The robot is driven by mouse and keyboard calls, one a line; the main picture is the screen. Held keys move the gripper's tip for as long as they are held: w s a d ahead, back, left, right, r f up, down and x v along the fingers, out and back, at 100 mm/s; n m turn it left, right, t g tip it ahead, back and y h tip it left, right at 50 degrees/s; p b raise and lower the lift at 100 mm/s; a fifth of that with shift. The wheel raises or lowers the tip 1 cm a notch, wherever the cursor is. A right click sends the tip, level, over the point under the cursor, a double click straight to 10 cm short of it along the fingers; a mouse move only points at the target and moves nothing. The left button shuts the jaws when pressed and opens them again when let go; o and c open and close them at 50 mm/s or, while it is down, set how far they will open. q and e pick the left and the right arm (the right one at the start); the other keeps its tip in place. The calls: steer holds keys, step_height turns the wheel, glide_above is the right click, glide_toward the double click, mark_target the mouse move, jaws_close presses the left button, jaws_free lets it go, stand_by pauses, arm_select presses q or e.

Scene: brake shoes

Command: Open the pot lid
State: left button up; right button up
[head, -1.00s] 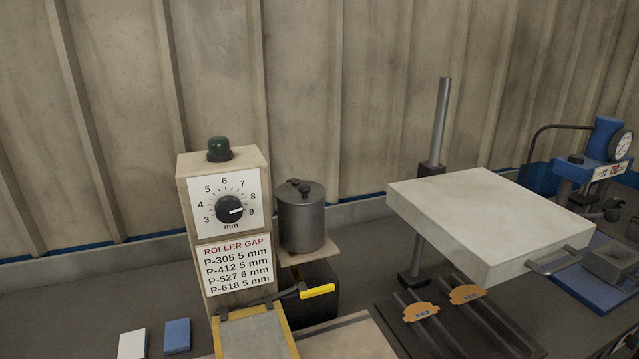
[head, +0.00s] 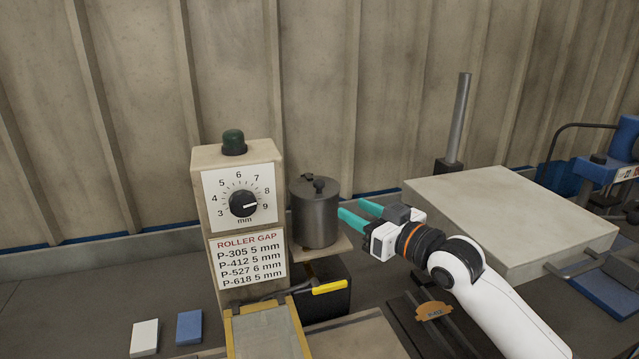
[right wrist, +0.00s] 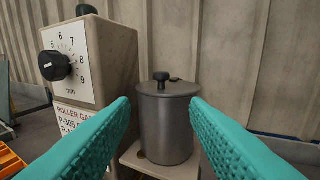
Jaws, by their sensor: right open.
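The pot (head: 315,218) is a dark grey metal cylinder on a small shelf beside the roller gap box. Its lid (head: 326,190) is on top, with a dark knob (head: 319,184) and another small dark piece at the rim. In the right wrist view the pot (right wrist: 166,130) stands upright ahead, between the fingers in the picture, with the lid knob (right wrist: 161,77) above fingertip height. My right gripper (head: 355,212) has teal fingers, is open and empty, and points at the pot from its right side, apart from it. My left gripper is not in view.
The roller gap box (head: 236,225) with dial and green cap stands left of the pot. A yellow-handled lever (head: 330,287) lies below the shelf. A large pale slab (head: 510,220) is at right. Blue and white blocks (head: 189,327) lie at lower left.

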mark_target(322, 185)
steer(key=p+x, duration=0.1)
steer(key=x, duration=0.2)
steer(key=r+p+x, duration=0.1)
steer(key=x, duration=0.3)
steer(key=p+x, duration=0.1)
steer(key=x, duration=0.3)
steer(key=shift+d+r, duration=0.1)
steer(key=shift+r, duration=0.2)
steer(key=shift+w+a+f, duration=0.1)
steer(key=shift+w+a, duration=0.3)
steer(key=shift+w, duration=0.15)
steer(key=shift+c, duration=0.3)
jaws_close()
